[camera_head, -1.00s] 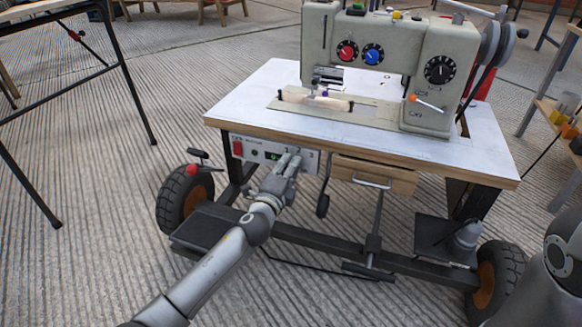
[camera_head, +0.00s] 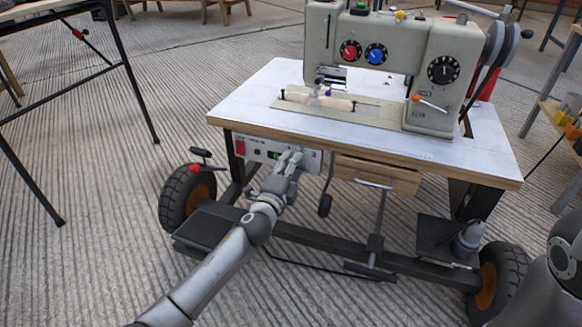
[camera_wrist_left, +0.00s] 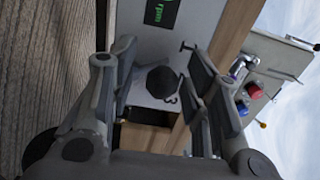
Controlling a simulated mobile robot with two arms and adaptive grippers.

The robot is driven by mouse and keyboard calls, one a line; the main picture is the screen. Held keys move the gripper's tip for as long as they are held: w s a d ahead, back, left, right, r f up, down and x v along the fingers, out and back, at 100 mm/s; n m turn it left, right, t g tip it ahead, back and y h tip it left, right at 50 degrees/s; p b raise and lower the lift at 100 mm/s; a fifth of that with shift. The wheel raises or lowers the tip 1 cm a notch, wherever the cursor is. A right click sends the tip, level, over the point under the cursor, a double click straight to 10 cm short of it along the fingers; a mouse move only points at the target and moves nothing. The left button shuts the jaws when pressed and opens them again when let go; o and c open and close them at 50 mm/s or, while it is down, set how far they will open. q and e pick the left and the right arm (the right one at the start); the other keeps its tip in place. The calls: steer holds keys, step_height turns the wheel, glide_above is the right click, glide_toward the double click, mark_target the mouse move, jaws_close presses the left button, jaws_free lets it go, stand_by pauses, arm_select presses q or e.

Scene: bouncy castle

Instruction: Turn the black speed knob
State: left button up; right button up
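The black speed knob (camera_wrist_left: 162,82) is a dark round knob on the pale control panel, below a green "rpm" display (camera_wrist_left: 163,10) in the left wrist view. My left gripper (camera_wrist_left: 165,88) is open, with one finger on each side of the knob and visible gaps between. In the head view the left gripper (camera_head: 292,156) is at the right part of the control panel (camera_head: 257,149), under the white table's front edge, and hides the knob. My right arm shows at the right edge; its gripper is out of view.
A sewing machine (camera_head: 400,45) with red, blue and black dials stands on the white table (camera_head: 250,105). A wooden drawer (camera_head: 400,180) is right of the panel. The cart has wheels (camera_head: 183,198) and a lower bar. A shelf stands at the far right.

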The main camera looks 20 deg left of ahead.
arm_select(q)
steer(key=s, duration=1.2)
steer(key=shift+a, duration=0.25)
